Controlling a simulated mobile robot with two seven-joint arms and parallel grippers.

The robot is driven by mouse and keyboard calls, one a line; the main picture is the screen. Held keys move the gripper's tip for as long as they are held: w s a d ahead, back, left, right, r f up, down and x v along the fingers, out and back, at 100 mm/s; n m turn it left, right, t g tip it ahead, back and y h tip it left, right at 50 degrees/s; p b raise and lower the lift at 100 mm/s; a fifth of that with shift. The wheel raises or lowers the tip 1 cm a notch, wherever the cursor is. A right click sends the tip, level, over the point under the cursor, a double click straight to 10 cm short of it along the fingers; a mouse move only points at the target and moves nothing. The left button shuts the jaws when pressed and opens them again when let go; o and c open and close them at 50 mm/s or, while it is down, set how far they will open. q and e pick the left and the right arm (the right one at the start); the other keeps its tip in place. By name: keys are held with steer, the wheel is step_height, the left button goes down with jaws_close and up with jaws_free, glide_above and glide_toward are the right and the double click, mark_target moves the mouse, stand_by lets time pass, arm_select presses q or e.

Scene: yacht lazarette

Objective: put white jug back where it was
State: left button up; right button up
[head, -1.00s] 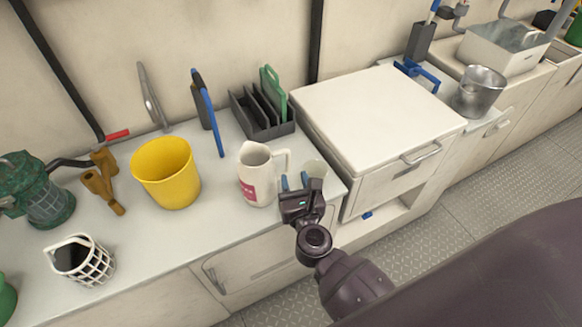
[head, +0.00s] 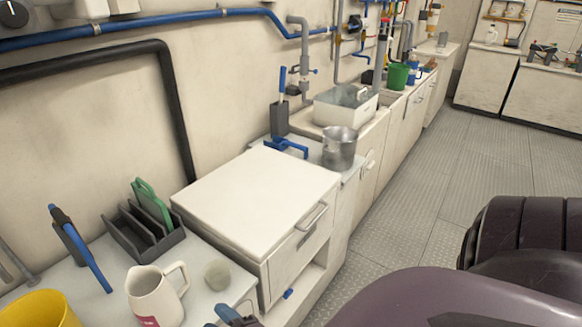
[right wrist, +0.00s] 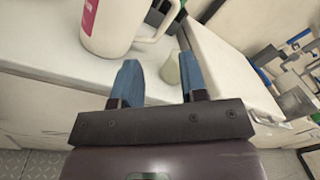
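The white jug (head: 154,298) with a red label stands upright on the counter at the lower left of the head view, its handle towards the right. In the right wrist view the jug (right wrist: 108,30) is at the top, cut off by the frame edge, with its handle at right. My right gripper (right wrist: 157,80) is open with blue fingertips, empty, and apart from the jug, on its near side. In the head view only part of this gripper (head: 230,316) shows at the bottom edge. My left gripper is not in view.
A small pale cup (head: 217,275) stands right of the jug. A dark rack with a green board (head: 150,203) is behind it, and a yellow bucket (head: 40,311) is left. A raised white cabinet (head: 255,200) has a clear top. A metal bucket (head: 339,148) and white basin (head: 346,106) stand beyond.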

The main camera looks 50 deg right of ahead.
steer(key=s+d+f+n+g, duration=0.4)
steer(key=s+f+n, duration=0.1)
steer(key=n, duration=0.9)
steer(key=s+d+f+n+g+y, duration=0.1)
steer(key=s+d+f+n+g, duration=0.2)
steer(key=n, duration=1.2)
steer(key=s+f, duration=0.2)
steer(key=s, duration=0.2)
steer(key=shift+s+d+n+g, duration=0.3)
steer(key=shift+s+d+g, duration=0.1)
step_height(320, 180, up, 3)
steer(key=p, duration=0.3)
steer(key=shift+s+d+f, duration=0.1)
steer(key=shift+d+f, duration=0.05)
steer(key=shift+f, duration=0.05)
steer(key=shift+w+r+t, duration=0.15)
steer(key=shift+w+t, duration=0.1)
steer(key=shift+t, duration=0.05)
